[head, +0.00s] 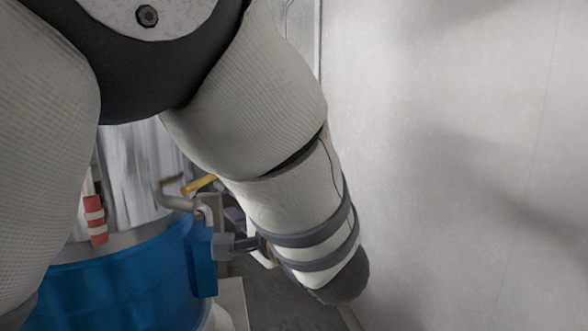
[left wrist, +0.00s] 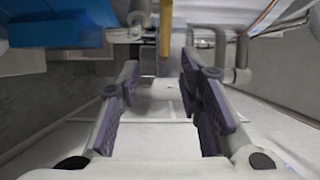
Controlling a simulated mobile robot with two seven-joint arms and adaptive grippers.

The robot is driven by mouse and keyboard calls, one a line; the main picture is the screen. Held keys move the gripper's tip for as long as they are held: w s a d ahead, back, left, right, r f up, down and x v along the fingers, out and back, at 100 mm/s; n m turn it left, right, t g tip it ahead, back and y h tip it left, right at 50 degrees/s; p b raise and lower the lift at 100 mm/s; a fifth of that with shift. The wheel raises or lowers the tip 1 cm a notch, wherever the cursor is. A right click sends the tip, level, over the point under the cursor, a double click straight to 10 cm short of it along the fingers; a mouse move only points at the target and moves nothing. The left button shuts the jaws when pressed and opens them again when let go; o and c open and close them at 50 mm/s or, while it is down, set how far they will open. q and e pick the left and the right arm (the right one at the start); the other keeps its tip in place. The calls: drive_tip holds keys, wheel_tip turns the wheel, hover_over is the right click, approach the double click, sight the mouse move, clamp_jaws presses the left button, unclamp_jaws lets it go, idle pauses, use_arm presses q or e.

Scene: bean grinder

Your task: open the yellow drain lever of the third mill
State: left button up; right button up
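The yellow drain lever (head: 199,184) shows in the head view beside a bent metal pipe (head: 176,198), partly covered by my forearm. In the left wrist view the yellow lever (left wrist: 166,28) hangs at the top centre, ahead of the fingertips and roughly in line with the gap between them. My left gripper (left wrist: 159,70) is open, with dark purple pads and nothing between them. In the head view it is mostly hidden behind my left arm. I cannot tell whether it touches the lever. My right gripper is not in view.
The mill has a silver body (head: 140,165) and a blue base (head: 115,290), with a red-and-white striped part (head: 95,220) on it. A pale wall (head: 460,150) stands close on the right. Grey pipes (left wrist: 240,55) show at the upper right of the wrist view.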

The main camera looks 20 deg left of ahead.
sight(200, 183)
use_arm(q)
drive_tip(key=x, duration=1.1)
drive_tip(key=shift+s+a+r, duration=0.1)
drive_tip(key=shift+a+r, duration=0.2)
clamp_jaws()
